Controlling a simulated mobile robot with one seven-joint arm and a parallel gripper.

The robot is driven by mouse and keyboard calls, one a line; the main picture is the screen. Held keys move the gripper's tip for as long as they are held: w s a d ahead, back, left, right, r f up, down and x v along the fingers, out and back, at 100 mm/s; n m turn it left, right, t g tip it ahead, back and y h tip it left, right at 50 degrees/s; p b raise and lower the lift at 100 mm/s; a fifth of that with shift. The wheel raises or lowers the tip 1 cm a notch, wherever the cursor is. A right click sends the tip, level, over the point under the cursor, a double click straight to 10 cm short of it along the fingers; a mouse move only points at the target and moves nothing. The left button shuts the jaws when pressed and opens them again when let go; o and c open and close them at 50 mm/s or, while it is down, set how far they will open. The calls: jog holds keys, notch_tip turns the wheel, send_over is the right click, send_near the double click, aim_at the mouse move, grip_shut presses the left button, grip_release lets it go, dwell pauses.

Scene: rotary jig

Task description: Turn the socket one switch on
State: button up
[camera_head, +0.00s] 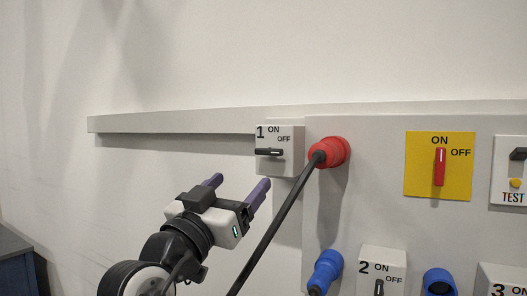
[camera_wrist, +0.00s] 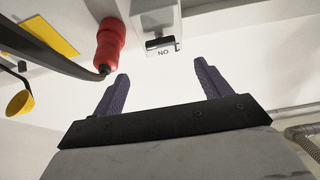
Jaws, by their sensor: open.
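The socket one switch box (camera_head: 293,160) is a pale box marked 1, ON and OFF, on the wall panel. Its black knob (camera_head: 269,152) lies horizontal, with its white mark toward OFF. My gripper (camera_head: 239,184) is open and empty, below and left of the box in the head view, apart from it. In the wrist view the box (camera_wrist: 152,14) and its dark knob (camera_wrist: 159,42) show upside down, beyond and between the two purple fingers of my gripper (camera_wrist: 161,70). Nothing hides the knob.
A red plug (camera_head: 329,153) with a thick black cable (camera_head: 277,222) sits right of the box; the cable runs down just right of my gripper. A yellow plate with a red switch (camera_head: 440,167), a blue plug (camera_head: 325,270) and switch box 2 (camera_head: 396,268) are farther right. The wall left is clear.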

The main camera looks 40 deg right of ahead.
aim_at(267, 153)
jog(key=p+x, duration=0.4)
jog(key=x, duration=0.7)
jog(key=shift+d+r+p, duration=0.1)
jog(key=shift+r+p, duration=0.1)
jog(key=shift+p, duration=0.15)
jog(key=shift+w+d, duration=0.3)
jog(key=shift+d, duration=0.1)
jog(key=c, duration=1)
